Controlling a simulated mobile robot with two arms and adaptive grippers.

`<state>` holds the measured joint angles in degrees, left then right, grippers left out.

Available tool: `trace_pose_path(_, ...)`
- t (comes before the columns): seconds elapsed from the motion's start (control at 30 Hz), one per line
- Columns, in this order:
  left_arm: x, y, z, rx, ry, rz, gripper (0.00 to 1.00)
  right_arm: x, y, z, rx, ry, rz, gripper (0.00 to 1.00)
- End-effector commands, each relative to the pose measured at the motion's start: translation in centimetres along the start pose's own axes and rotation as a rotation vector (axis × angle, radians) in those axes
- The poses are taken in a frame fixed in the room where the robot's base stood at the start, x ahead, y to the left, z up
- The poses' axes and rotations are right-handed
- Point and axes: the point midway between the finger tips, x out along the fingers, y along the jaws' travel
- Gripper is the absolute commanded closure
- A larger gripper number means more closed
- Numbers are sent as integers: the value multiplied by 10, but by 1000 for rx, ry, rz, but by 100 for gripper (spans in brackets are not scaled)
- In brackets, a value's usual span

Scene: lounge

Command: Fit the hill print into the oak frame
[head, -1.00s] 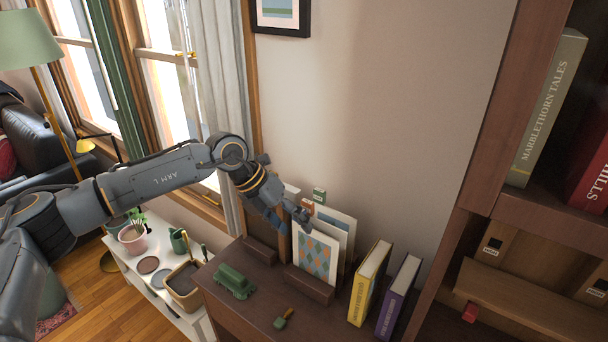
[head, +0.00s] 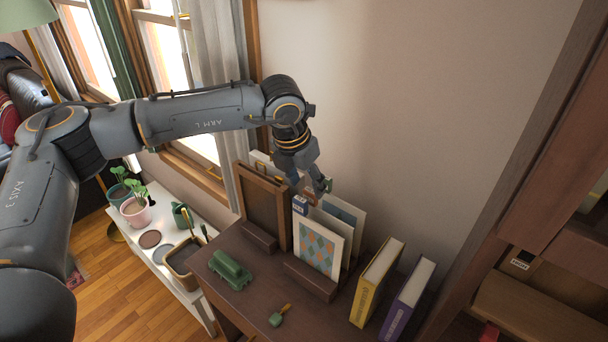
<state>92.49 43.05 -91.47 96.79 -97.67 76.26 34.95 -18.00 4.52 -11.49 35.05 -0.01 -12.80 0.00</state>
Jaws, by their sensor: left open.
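A brown wooden frame (head: 282,212), which looks like the oak frame, stands upright at the back left of the dark desk, behind a low wooden block. To its right, several prints stand upright behind another block. The front one is a diamond-patterned print (head: 319,251); a print with a bluish picture (head: 343,215) stands behind it, mostly covered. I cannot tell which is the hill print. My left gripper (head: 318,192) is open above and behind the prints, near small coloured items partly hidden by it. My right gripper is out of view.
A yellow book (head: 376,284) and a purple book (head: 407,300) stand at the right. A tall bookcase rises on the right.

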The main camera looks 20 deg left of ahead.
Motion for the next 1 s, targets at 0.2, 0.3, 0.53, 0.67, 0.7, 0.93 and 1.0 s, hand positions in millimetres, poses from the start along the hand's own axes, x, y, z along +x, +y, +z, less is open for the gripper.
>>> trace_pose_path(0.2, 32, -1, -2, 0, 0, -1, 47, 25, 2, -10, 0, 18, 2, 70)
trace_pose_path(0.3, 41, 0, -1, 1, 0, -1, 47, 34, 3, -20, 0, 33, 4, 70)
trace_pose_path(0.53, 50, -1, 0, 1, -1, -1, 47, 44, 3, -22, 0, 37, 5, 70)
trace_pose_path(0.67, 51, -1, 0, 1, -1, -1, 47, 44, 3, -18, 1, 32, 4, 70)
trace_pose_path(0.7, 51, -1, 0, 1, -1, -1, 47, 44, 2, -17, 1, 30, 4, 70)
trace_pose_path(0.93, 50, -1, 0, 1, -1, -1, 57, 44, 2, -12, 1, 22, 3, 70)
trace_pose_path(1.0, 50, 0, 0, 1, -1, -1, 72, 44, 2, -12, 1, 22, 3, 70)
